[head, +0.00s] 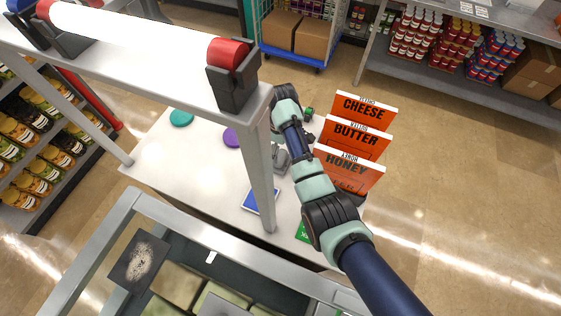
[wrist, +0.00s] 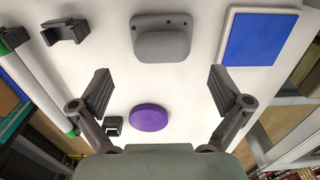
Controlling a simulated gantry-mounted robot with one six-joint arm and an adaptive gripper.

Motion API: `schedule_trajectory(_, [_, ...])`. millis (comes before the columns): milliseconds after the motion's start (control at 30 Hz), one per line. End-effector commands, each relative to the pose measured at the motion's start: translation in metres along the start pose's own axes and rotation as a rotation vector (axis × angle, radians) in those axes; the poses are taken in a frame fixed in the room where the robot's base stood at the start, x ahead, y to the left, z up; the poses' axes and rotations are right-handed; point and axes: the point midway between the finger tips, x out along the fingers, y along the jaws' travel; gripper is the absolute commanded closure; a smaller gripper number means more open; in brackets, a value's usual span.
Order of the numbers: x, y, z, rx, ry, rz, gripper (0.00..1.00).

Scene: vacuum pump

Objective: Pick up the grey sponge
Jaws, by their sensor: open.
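In the wrist view a smooth grey block (wrist: 162,45) on a flat plate with small dark holes lies on the white table, at the top centre; I cannot tell whether it is the grey sponge. My gripper (wrist: 160,88) is open and empty, its two fingers spread wide. The grey block shows beyond the fingertips, between their lines and apart from them. In the head view my arm covers much of this part of the table. No other clear grey sponge shows on the table.
A purple disc (wrist: 149,117) and a small black part (wrist: 113,126) lie near the fingers. A blue square with a white border (wrist: 262,36) lies right of the grey block, a dark clip (wrist: 65,31) left. Orange signs (head: 356,140) and a metal frame post (head: 260,180) stand near my arm.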

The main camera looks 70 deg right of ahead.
Motion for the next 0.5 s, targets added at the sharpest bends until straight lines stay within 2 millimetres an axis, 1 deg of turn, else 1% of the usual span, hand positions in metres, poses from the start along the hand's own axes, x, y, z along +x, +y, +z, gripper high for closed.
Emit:
schedule_trajectory(33, [0.008, 0.0, 0.0, 0.0, -0.002, -0.002, 0.0])
schedule_trajectory(67, [0.01, 0.0, 0.0, 0.0, -0.001, -0.001, 0.0])
schedule_trajectory(267, [0.017, -0.001, 0.001, 0.0, -0.001, -0.001, 0.0])
schedule_trajectory(500, [0.058, -0.003, 0.003, 0.0, -0.001, -0.002, 0.0])
